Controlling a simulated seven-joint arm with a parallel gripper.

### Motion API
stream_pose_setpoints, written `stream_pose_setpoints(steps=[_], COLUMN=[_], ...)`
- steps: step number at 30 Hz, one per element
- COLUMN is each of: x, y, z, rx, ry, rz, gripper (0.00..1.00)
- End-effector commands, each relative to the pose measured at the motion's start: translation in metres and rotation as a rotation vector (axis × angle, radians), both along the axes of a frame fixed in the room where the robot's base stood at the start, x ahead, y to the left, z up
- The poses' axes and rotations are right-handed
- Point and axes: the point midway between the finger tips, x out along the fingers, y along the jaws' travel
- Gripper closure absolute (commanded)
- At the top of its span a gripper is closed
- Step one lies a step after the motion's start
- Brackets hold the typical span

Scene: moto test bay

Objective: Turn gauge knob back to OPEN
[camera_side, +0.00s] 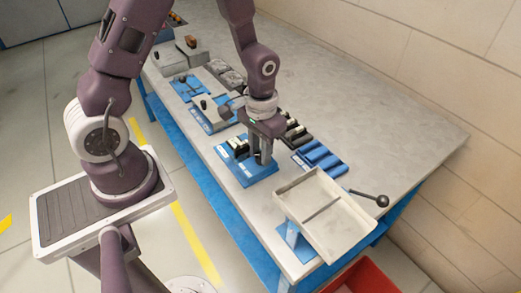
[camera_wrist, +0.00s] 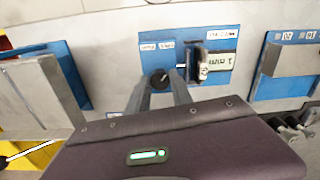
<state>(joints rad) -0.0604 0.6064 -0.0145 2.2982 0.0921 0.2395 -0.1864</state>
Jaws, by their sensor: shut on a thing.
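The blue gauge plate (camera_wrist: 211,44) lies at the middle of the wrist view, with small white labels along its edge. The round dark gauge knob (camera_wrist: 160,78) sits on this plate, and a thin light mark shows on it. My gripper (camera_wrist: 161,86) has one grey finger on each side of the knob and is shut on it. Beside the knob stands a dark upright piece with a pale part (camera_wrist: 202,68) and a label reading "1 mm". In the side view my gripper (camera_side: 262,160) points down at the blue plate (camera_side: 246,178); the fingers hide the knob there.
A pale divided tray (camera_side: 345,225) stands at the bench's front right, with a black ball-ended lever (camera_side: 382,200) beside it. Blue blocks (camera_side: 322,156) and black modules (camera_side: 296,133) lie close right of my gripper. Other fixtures line the left edge. The back right bench top (camera_side: 400,125) is clear.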

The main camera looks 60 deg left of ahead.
Motion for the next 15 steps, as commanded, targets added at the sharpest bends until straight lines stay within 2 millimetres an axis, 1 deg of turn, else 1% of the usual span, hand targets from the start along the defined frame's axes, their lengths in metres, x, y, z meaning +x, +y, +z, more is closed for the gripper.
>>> stream_pose_setpoints(steps=[10,11,12,14,15], x=[0.0008,0.0008,0.0008,0.0005,0.0005], y=[-0.0003,-0.0003,-0.0003,-0.0002,-0.0002], z=[0.0006,0.0006,0.0005,0.0004,0.0004], rx=[-0.001,-0.001,-0.001,0.0,0.0], ry=[-0.003,-0.003,-0.003,-0.002,-0.002], rz=[-0.004,-0.004,-0.004,-0.004,-0.003], gripper=[1.0,0.71,0.63,0.52,0.51])
